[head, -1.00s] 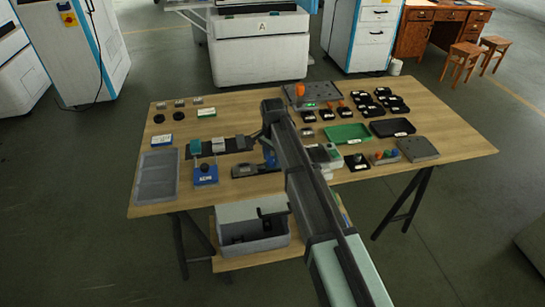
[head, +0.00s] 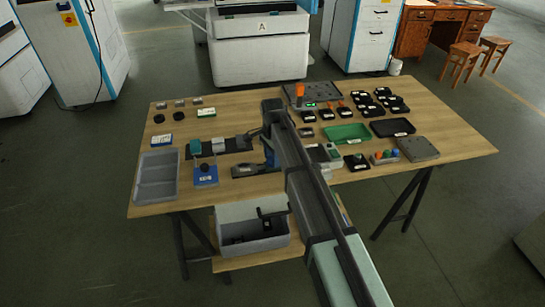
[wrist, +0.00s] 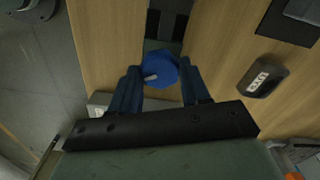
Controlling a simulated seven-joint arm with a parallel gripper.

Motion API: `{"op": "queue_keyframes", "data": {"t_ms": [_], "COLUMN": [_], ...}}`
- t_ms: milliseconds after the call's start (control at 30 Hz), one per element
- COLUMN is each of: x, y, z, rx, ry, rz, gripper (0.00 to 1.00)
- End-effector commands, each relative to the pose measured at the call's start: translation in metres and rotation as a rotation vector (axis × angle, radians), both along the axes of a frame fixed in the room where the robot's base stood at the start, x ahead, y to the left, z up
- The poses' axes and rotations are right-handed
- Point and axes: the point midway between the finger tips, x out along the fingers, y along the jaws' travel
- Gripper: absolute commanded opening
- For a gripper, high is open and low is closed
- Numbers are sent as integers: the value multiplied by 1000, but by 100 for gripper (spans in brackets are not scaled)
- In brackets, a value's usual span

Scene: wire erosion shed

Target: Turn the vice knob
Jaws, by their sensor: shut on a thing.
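The blue vice knob (wrist: 160,68) shows in the wrist view, round, with a pale mark on its lower left side. My gripper (wrist: 158,80) has its two blue fingers on either side of the knob, shut on it. Dark parts of the vice (wrist: 166,20) run away above the knob in the wrist view. In the head view my gripper (head: 268,155) points down at the table behind my arm. My arm hides the knob there.
The wooden table (head: 185,205) holds a grey two-part tray (head: 157,167) at left, a blue block (head: 205,176), a green tray (head: 347,134) and a black tray (head: 392,128) at right. Several small black parts lie near the trays. A grey bin (head: 240,210) stands below the front edge.

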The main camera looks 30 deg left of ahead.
Motion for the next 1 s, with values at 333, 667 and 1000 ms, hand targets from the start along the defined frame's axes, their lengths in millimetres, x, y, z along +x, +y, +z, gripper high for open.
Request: {"op": "queue_keyframes", "data": {"t_ms": [333,667,1000], "x": [0,0,1], "y": [0,0,1], "z": [0,7,62], "rx": [0,0,1], "ry": [0,0,-2], "rz": [0,0,0], "gripper": [72,72,72]}}
